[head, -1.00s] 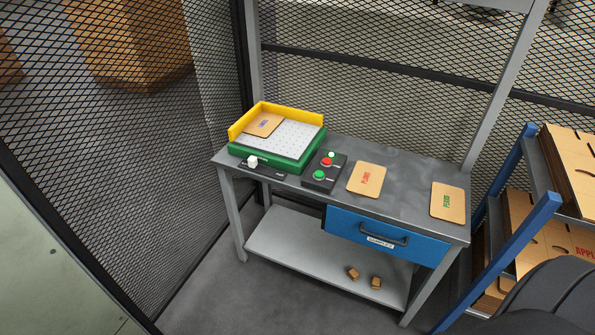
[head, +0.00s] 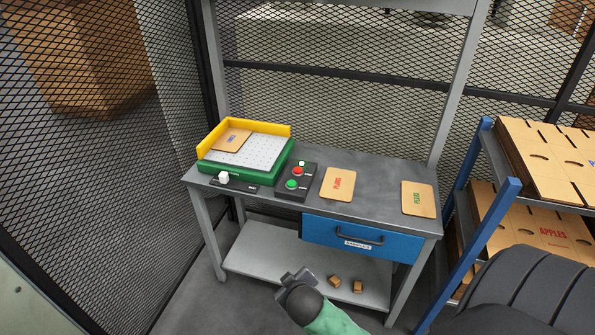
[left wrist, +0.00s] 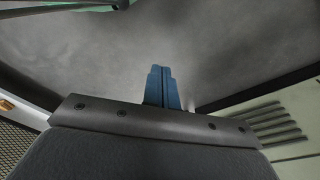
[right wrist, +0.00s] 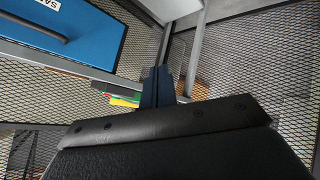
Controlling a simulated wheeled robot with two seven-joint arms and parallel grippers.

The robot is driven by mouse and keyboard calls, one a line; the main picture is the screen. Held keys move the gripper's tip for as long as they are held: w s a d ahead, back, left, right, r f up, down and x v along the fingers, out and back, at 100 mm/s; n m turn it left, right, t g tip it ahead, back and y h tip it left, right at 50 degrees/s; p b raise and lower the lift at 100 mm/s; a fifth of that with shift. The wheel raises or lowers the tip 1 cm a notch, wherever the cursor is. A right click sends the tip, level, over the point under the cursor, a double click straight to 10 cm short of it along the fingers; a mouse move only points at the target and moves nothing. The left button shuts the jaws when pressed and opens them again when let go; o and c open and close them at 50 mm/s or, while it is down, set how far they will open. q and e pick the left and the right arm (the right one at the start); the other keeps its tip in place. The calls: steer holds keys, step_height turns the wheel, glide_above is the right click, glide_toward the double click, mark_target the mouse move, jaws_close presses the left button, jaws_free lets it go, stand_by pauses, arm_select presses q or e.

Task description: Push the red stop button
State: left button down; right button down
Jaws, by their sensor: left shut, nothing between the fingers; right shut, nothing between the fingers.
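The red stop button (head: 297,171) sits on a black control box (head: 284,194) on the grey workbench, with a green button (head: 292,184) in front of it. My right gripper (head: 289,274) is shut and empty, below and in front of the bench, well apart from the button. In the right wrist view its fingers (right wrist: 158,84) are together, with the blue drawer at upper left; the red button cannot be made out there. My left gripper (left wrist: 160,84) shows only in its own wrist view, shut and empty over grey floor.
On the grey bench (head: 375,185), a green and yellow tray (head: 250,170) stands left of the control box. Cards marked PLUMS (head: 339,184) and PEARS (head: 418,198) lie right. A blue drawer (head: 390,243) is shut below. A blue-framed rack (head: 495,200) stands right; mesh fencing encloses the back and left.

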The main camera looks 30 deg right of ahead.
steer(key=w+r+n+t+y, duration=0.8)
steer(key=w+r+n+y, duration=0.4)
steer(key=w+r+n, duration=1.1)
arm_select(q)
steer(key=shift+w+d+r, duration=0.3)
steer(key=shift+w+d, duration=0.1)
steer(key=shift+w, duration=0.15)
arm_select(e)
steer(key=w+d+f+n+g+h, duration=0.1)
steer(key=w+d+g+h, duration=0.1)
steer(key=d, duration=0.6)
steer(key=w+d+f+n+g+h, duration=0.2)
steer(key=w+d, duration=0.3)
steer(key=d, duration=0.4)
steer(key=w+d+f+n+g+h, duration=0.1)
steer(key=w+d+g, duration=0.3)
steer(key=d, duration=0.4)
steer(key=shift+d+f+n+g+h, duration=0.25)
steer(key=shift+d+n+g+h, duration=0.05)
steer(key=shift+h, duration=0.4)
arm_select(q)
steer(key=shift+a, duration=0.1)
